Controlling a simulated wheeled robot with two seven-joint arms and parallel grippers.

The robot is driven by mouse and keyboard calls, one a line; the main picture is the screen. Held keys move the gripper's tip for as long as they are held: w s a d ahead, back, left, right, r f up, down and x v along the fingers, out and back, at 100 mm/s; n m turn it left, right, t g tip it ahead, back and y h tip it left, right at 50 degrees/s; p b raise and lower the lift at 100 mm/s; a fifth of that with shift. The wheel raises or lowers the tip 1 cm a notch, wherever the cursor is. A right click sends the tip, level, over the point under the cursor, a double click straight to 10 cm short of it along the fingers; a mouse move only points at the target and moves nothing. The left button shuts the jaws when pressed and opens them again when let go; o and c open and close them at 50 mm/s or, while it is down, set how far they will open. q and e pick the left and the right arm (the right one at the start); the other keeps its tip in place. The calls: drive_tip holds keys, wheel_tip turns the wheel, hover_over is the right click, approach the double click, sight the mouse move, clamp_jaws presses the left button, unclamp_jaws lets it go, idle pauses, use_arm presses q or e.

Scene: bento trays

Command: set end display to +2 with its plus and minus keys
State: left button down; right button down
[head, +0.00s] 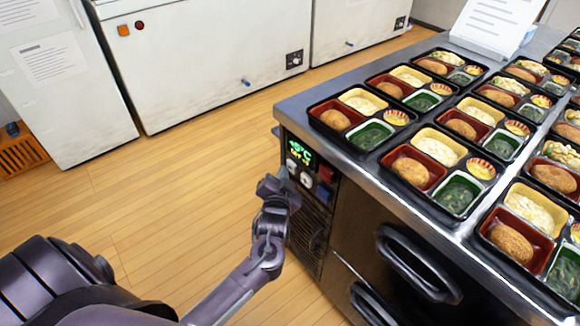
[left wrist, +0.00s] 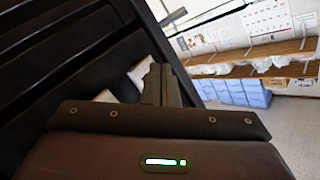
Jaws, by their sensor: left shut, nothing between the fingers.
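The end display (head: 299,150) glows green on the control panel at the near left end of the steel counter. Its upper line looks like +5°C; the lower line seems to start with SET, but its number is too small to read surely. Below it are two pale round controls (head: 305,179), a red block (head: 325,173) and a blue block (head: 322,193); plus or minus marks cannot be made out. My left gripper (head: 277,184) is shut and empty, just left of the panel's lower controls; contact cannot be told. Its fingers (left wrist: 160,84) also show in the left wrist view.
Bento trays (head: 362,118) cover the counter top (head: 300,103), with a white sheet (head: 497,25) behind them. Dark handles (head: 418,265) stick out from the counter front. White chest units (head: 215,50) line the back. The wooden floor (head: 180,180) left of the counter is clear.

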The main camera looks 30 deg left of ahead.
use_arm(q)
drive_tip(key=shift+w+d, duration=0.15)
drive_tip(key=shift+w, duration=0.3)
idle(0.7)
drive_tip(key=shift+s, duration=0.1)
drive_tip(key=shift+s+a+p, duration=0.3)
drive_tip(key=shift+s+p, duration=0.35)
drive_tip(key=shift+s, duration=0.1)
drive_tip(key=s+p, duration=0.1)
drive_tip(key=s+a+p, duration=0.1)
drive_tip(key=s, duration=0.1)
drive_tip(key=s+a+p, duration=0.1)
drive_tip(key=shift+s, duration=0.3)
idle(1.0)
